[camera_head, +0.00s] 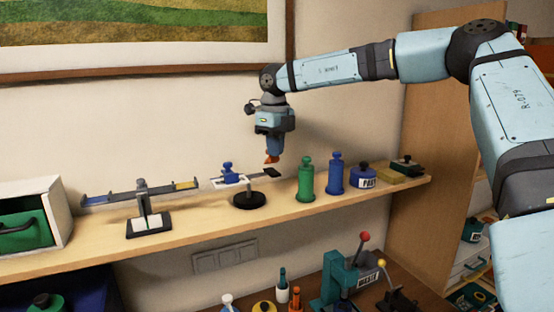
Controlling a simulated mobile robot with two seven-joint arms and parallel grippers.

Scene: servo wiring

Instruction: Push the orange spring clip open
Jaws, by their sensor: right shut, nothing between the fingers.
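My right gripper (272,157) comes in from the right and points down above the wall shelf. Its fingers are shut with nothing between them. A small orange patch shows at its tips; I cannot tell whether it is part of the fingers. It is above a dark plate at the end of a small balance (230,181), with a visible gap. I cannot make out an orange spring clip for certain. A small orange bottle-like thing (296,297) stands on the lower surface at the bottom of the view. My left gripper is out of view.
The shelf (190,234) holds a larger balance (150,222), a green weight (306,182), a blue weight (336,176) and a round blue pot (362,178). A white box with a green drawer (25,230) is at left. A teal lever press (345,280) stands below.

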